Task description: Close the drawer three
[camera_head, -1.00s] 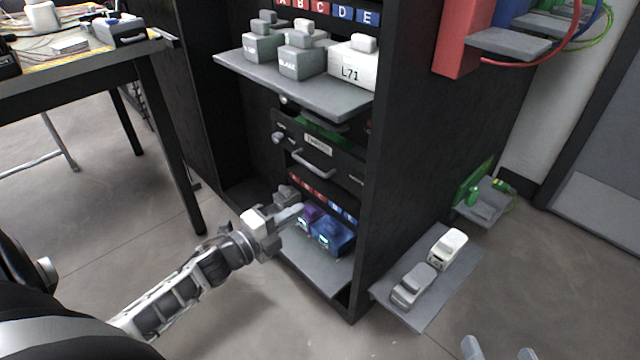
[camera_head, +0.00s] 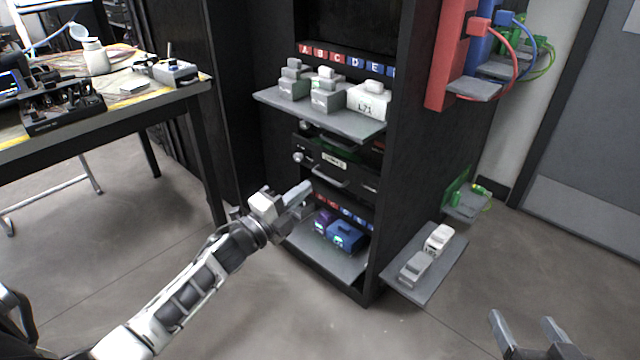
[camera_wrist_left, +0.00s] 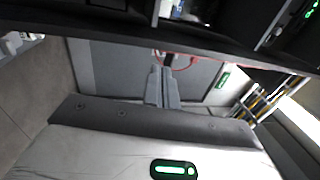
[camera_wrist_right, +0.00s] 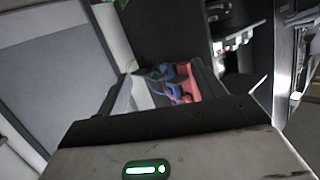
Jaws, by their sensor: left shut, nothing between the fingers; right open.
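A black drawer front (camera_head: 350,170) with a small label plate and a grey bar handle (camera_head: 328,179) is in the dark cabinet in the head view. A strip of green shows just above its front, so it seems partly out; the label is too small to read. My left gripper (camera_head: 304,190) is shut and empty, just left of and below the handle; I cannot tell if it touches. Its closed fingers show in the left wrist view (camera_wrist_left: 162,85). My right gripper (camera_head: 524,325) is open and empty, low at the right, away from the cabinet; its spread fingers show in the right wrist view (camera_wrist_right: 168,90).
A grey shelf (camera_head: 290,105) with several grey and white blocks juts out above the drawer. A lower shelf (camera_head: 325,262) holds purple and blue devices. A side tray (camera_head: 430,283) with two blocks is at the cabinet's right. A cluttered workbench (camera_head: 120,108) stands left.

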